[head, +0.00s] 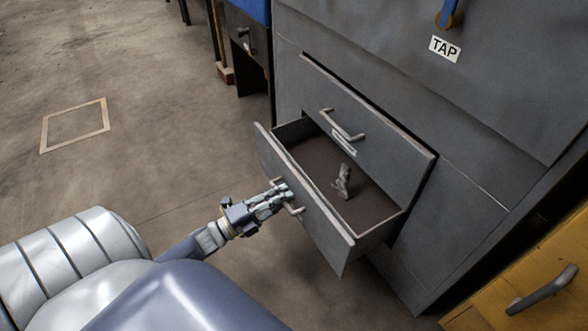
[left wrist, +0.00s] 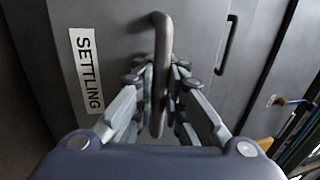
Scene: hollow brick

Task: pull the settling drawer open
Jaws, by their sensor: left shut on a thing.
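The settling drawer (head: 318,222) is the lower drawer of a grey cabinet and stands well out from it in the head view. A small grey lump (head: 343,181) lies on its brown floor. My left gripper (head: 280,196) is at the drawer's front, shut on the bar handle (left wrist: 160,60). In the left wrist view, the fingers (left wrist: 160,95) lie on both sides of the handle. A white SETTLING label (left wrist: 86,72) is left of the handle there. My right gripper is in neither view.
A closed upper drawer (head: 370,120) with its own handle sits above the open one. A TAP label (head: 445,48) is higher on the cabinet. A yellow unit (head: 530,285) with a handle stands at the lower right. Open floor (head: 150,150) lies to the left, with a taped square.

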